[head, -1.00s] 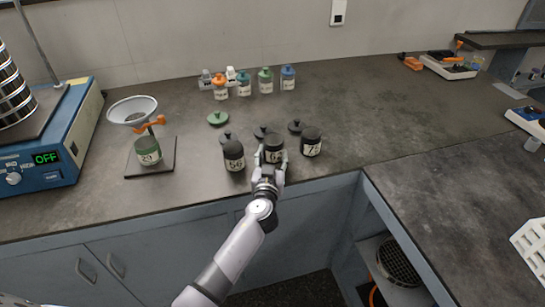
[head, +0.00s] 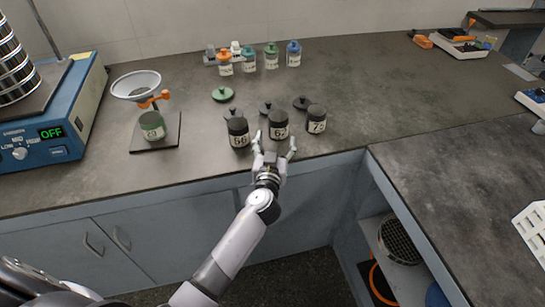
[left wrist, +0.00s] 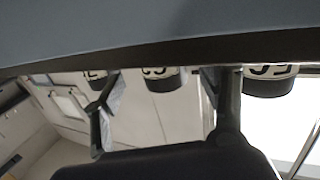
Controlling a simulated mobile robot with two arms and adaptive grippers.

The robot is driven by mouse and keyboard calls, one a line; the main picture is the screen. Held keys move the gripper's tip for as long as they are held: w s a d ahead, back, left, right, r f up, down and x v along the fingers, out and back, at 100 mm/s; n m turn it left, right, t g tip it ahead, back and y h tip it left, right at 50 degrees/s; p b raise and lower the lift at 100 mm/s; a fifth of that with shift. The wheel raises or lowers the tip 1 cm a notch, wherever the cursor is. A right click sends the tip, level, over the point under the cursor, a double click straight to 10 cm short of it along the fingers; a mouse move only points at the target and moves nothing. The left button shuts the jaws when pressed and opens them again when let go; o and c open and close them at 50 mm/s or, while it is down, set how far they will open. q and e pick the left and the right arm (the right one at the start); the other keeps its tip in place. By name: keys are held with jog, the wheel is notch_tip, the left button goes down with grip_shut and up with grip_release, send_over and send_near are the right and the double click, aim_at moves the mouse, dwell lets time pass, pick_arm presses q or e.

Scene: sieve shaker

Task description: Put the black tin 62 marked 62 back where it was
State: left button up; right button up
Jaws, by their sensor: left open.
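The black tin 62 (head: 278,124) stands upright on the dark counter near its front edge, in the middle of a row of three black tins. Tin 66 (head: 239,133) is on its left and a tin whose label starts with 7 (head: 316,119) is on its right. My left gripper (head: 275,152) is open and empty, just in front of tin 62, with its fingers spread and apart from it. The left wrist view looks upside down and shows the middle tin (left wrist: 165,79) between the open fingers. My right gripper is not in view.
Black lids (head: 302,102) lie behind the tins, with a green lid (head: 223,94) further back. A funnel (head: 136,85) stands over a green tin (head: 152,126) on the left, beside the blue shaker (head: 57,130). Coloured bottles (head: 271,57) stand behind.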

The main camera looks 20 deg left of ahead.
pick_arm(q)
jog(key=b+v, duration=0.1)
jog(key=v, duration=0.6)
jog(key=shift+s, duration=0.3)
dwell(0.9)
